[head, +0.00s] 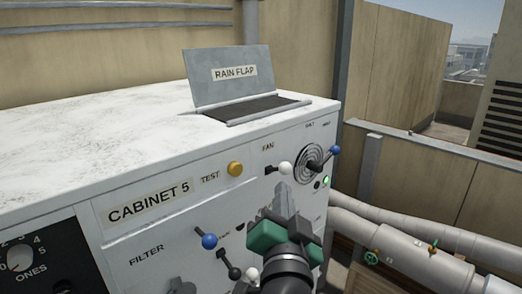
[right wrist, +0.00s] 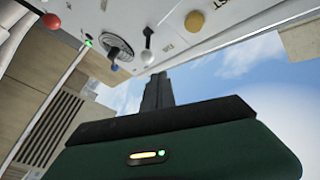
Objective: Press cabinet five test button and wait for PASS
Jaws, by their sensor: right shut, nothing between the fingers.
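The white cabinet five (head: 240,200) fills the left and middle of the head view, with a "CABINET 5" label on its front. Its yellow round test button (head: 235,168) sits beside the word TEST and stands out from the panel. The button also shows at the top of the right wrist view (right wrist: 195,23). My right gripper (head: 281,188) is shut and empty, in front of the panel, below and right of the button and apart from it. Its closed fingers also show in the right wrist view (right wrist: 155,88). My left gripper is not in view. I see no PASS sign.
The rain flap (head: 228,78) stands raised over a dark opening on top. A white-knobbed lever (head: 285,168), a blue-knobbed lever (head: 335,150) and a lit green lamp (head: 326,181) are near the fan grille. Another blue knob (head: 209,241) is lower left. Pipes (head: 400,236) run at right.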

